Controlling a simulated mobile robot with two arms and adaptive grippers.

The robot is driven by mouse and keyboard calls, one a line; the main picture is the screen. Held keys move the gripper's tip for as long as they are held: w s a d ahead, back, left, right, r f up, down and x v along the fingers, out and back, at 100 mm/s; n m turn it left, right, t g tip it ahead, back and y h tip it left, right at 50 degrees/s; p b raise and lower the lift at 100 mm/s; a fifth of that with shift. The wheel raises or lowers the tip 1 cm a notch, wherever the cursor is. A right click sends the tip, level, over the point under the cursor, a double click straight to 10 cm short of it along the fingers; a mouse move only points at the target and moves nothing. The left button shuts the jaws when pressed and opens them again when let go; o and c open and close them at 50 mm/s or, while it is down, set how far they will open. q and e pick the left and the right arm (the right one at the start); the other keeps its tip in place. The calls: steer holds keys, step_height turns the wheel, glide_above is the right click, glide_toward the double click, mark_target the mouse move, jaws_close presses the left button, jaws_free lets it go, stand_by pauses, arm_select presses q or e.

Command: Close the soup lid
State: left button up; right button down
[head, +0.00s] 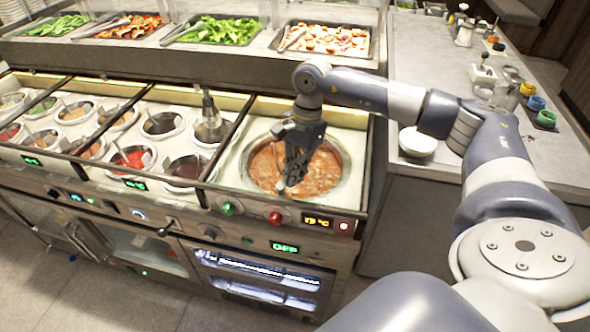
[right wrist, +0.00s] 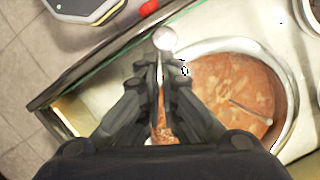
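The soup well (head: 345,172) is a round metal-rimmed opening at the right end of the counter, with orange-brown soup (head: 325,168) exposed. I cannot make out a lid over it. My right gripper (head: 288,182) points down over the near left part of the well. In the right wrist view its fingertips (right wrist: 161,72) are close together around a thin upright piece with a pale round end (right wrist: 165,39). I cannot tell what this piece is or whether the fingers grip it. The soup (right wrist: 225,85) lies to their right. My left gripper is out of view.
Several sauce wells (head: 163,124) fill the counter to the left. A shelf with food trays (head: 217,30) runs behind. Control knobs, including a red one (head: 275,218), line the front panel. A white bowl (head: 418,141) and small coloured cups stand on the right counter.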

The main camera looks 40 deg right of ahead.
steer(key=shift+a, duration=0.2)
steer(key=shift+w+d+f, duration=0.15)
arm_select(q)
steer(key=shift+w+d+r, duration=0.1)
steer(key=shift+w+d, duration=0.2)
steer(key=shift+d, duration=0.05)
arm_select(e)
steer(key=v, duration=1.2)
steer(key=shift+w+d, duration=0.1)
